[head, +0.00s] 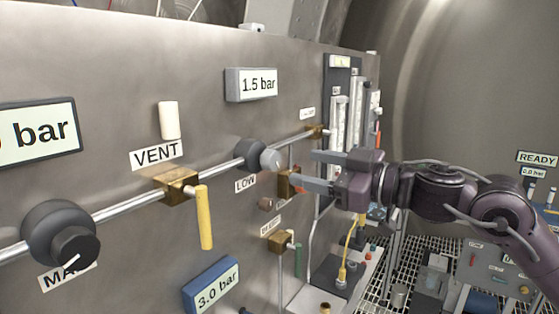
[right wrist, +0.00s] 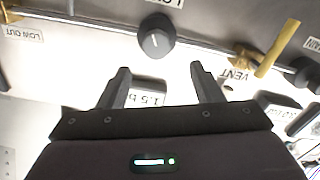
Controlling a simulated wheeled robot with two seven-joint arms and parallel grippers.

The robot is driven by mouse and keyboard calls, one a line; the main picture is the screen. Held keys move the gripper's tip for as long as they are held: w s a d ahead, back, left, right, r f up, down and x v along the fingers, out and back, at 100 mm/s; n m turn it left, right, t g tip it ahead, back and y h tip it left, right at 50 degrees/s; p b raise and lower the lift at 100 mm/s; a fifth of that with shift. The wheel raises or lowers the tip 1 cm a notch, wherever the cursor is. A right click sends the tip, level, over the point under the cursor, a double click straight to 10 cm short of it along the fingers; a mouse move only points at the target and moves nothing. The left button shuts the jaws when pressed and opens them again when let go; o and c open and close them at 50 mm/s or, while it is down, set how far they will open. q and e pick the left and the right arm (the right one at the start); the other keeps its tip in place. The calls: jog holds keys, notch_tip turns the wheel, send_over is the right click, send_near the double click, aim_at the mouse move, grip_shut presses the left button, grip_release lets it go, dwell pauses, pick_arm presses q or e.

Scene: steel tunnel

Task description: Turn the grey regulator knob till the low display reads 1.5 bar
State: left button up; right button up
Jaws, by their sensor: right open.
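The grey regulator knob (head: 270,160) sits on its dark round body on the panel, above the LOW label (head: 245,184). The low display (head: 258,85) above it reads 1.5 bar. My right gripper (head: 303,168) is open and empty, just right of the knob, with its fingers pointing at it and apart from it. In the right wrist view the knob (right wrist: 156,37), with a white mark on its face, lies beyond the gap between the open fingertips (right wrist: 160,69). There the display (right wrist: 150,97) is upside down and partly hidden by the gripper. My left gripper is out of view.
A larger black knob (head: 60,235) and a yellow VENT lever (head: 204,217) are on the panel to the left. A blue-framed display (head: 212,285) reads 3.0 bar. A brass valve (head: 289,184) sits close behind the lower finger. A pipe (head: 120,208) runs across the panel.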

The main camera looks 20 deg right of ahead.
aim_at(276, 161)
jog(key=p+x, duration=0.4)
jog(key=x, duration=0.2)
jog(key=shift+w+r, duration=0.15)
jog(key=shift+w, duration=0.25)
jog(key=shift+w+a+f, duration=0.25)
jog(key=shift+w+a, duration=0.1)
jog(key=shift+w, duration=0.2)
jog(key=shift+s, duration=0.1)
jog(key=c, duration=1)
jog(key=shift+m+p, duration=0.5)
jog(key=shift+p, duration=0.25)
